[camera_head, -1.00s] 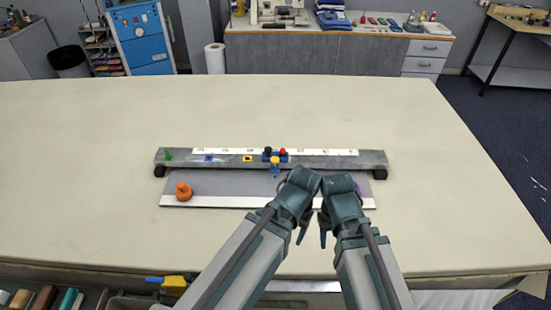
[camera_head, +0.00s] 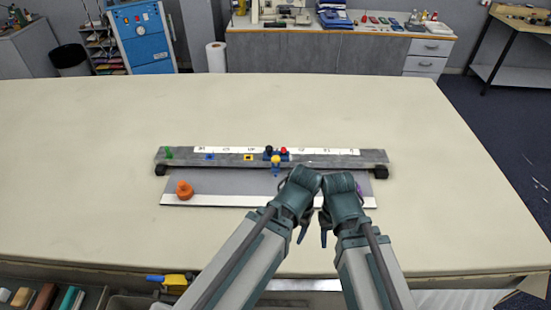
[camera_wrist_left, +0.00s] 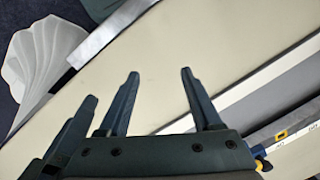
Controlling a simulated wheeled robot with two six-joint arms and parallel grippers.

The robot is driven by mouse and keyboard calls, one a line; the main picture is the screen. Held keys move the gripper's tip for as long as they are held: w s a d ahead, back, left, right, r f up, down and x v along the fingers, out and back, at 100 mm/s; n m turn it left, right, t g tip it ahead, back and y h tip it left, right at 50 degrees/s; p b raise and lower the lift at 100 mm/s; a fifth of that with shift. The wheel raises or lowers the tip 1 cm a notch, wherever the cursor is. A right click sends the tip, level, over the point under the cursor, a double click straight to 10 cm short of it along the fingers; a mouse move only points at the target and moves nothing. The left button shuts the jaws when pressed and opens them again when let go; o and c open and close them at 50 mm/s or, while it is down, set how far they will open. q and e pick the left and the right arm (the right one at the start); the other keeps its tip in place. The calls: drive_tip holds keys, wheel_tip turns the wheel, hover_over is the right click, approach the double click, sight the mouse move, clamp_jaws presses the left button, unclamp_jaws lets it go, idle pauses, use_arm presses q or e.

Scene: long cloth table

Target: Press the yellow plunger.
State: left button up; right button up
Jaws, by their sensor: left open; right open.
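The yellow plunger (camera_head: 275,160) stands at the front of a small blue carriage (camera_head: 270,155) on a grey rail (camera_head: 340,159). A black knob (camera_head: 268,150) and a red knob (camera_head: 283,151) are behind it. My left gripper (camera_head: 302,236) and my right gripper (camera_head: 324,238) hang side by side in front of the rail, right of the plunger and nearer to me, apart from it. In the left wrist view, the left gripper's two fingers (camera_wrist_left: 160,76) are spread and empty. A yellow and blue part of the carriage (camera_wrist_left: 259,154) shows there, partly hidden behind the gripper body.
The rail carries a white scale (camera_head: 225,150), a green piece (camera_head: 168,153), a blue mark (camera_head: 210,157) and a yellow square (camera_head: 248,157). An orange knob (camera_head: 184,190) sits on the grey board at left. A purple thing (camera_head: 358,188) is mostly hidden. The table (camera_head: 90,150) is clear around.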

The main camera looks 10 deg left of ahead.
use_arm(q)
drive_tip(key=shift+c, duration=0.2)
drive_tip(key=shift+w+r, duration=0.15)
drive_tip(key=shift+c, duration=1.3)
drive_tip(key=w+r+p, duration=0.1)
drive_tip(key=w, duration=0.1)
drive_tip(key=w+r+m+p, duration=0.1)
drive_tip(key=w+r+p, duration=0.1)
drive_tip(key=w+r+m+p, duration=0.1)
drive_tip(key=w+p, duration=0.1)
drive_tip(key=shift+a+r, duration=0.3)
drive_tip(key=shift+a, duration=0.1)
drive_tip(key=c, duration=0.7)
drive_tip(key=w+r+m+p, duration=0.1)
drive_tip(key=w, duration=0.1)
drive_tip(key=w+a+r+m+p, duration=0.1)
drive_tip(key=w, duration=0.1)
drive_tip(key=w+r+p, duration=0.2)
drive_tip(key=shift+a+r+m+h, duration=0.1)
drive_tip(key=shift+a+m+h, duration=0.3)
clamp_jaws()
drive_tip(key=w+a+r+m+p, duration=0.3)
drive_tip(key=w+a+r+p, duration=0.1)
drive_tip(key=w, duration=0.3)
drive_tip(key=w+a+r+m+p, duration=0.4)
drive_tip(key=w+r+p, duration=0.1)
drive_tip(key=w, duration=0.2)
drive_tip(key=shift+a+t+h, duration=0.25)
drive_tip(key=shift+t+h, duration=0.05)
drive_tip(key=shift+h, duration=0.1)
